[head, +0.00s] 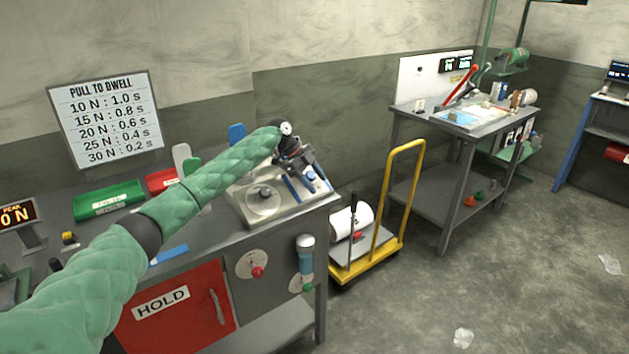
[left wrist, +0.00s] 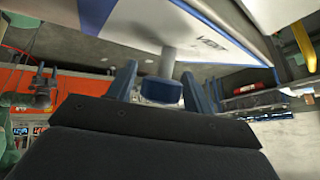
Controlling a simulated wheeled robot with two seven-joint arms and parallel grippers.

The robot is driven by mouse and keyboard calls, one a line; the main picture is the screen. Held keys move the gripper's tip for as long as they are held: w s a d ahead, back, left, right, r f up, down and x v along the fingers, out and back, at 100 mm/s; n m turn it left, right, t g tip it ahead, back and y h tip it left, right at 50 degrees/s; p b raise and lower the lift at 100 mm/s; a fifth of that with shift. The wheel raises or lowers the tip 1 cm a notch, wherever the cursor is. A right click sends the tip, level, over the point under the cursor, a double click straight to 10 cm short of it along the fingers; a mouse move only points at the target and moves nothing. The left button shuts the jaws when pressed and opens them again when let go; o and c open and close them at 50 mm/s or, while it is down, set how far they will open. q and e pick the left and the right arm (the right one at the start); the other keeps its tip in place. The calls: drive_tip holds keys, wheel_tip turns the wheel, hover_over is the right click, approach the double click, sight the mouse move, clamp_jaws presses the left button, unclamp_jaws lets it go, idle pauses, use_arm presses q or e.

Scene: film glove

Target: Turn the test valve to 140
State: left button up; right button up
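My left gripper (head: 303,186) hangs over the right end of the grey bench, its blue fingers pointing down at a tilted metal plate. A round disc with a dark knob (head: 265,193) sits on this plate, left of the fingers. In the left wrist view, the left gripper (left wrist: 160,78) has its two fingers apart, with a blue round knob (left wrist: 160,91) on a grey stem between them. A narrow gap shows on the knob's left side; contact on the right is unclear. I cannot tell which part is the test valve, and no 140 mark is readable. My right gripper is out of view.
A green tray (head: 107,201) lies on the bench. A yellow trolley (head: 372,250) stands to the right, with open floor beyond.

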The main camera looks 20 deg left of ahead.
sight(309, 173)
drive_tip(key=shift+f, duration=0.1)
use_arm(q)
drive_tip(key=shift+a+r, duration=0.15)
drive_tip(key=shift+r, duration=0.05)
drive_tip(key=shift+b+v, duration=0.45)
drive_tip(key=shift+v, duration=0.5)
drive_tip(key=b+v, duration=0.1)
drive_tip(key=v, duration=0.2)
drive_tip(key=shift+a+r, duration=0.25)
drive_tip(key=shift+r, duration=0.05)
drive_tip(key=shift+v, duration=0.8)
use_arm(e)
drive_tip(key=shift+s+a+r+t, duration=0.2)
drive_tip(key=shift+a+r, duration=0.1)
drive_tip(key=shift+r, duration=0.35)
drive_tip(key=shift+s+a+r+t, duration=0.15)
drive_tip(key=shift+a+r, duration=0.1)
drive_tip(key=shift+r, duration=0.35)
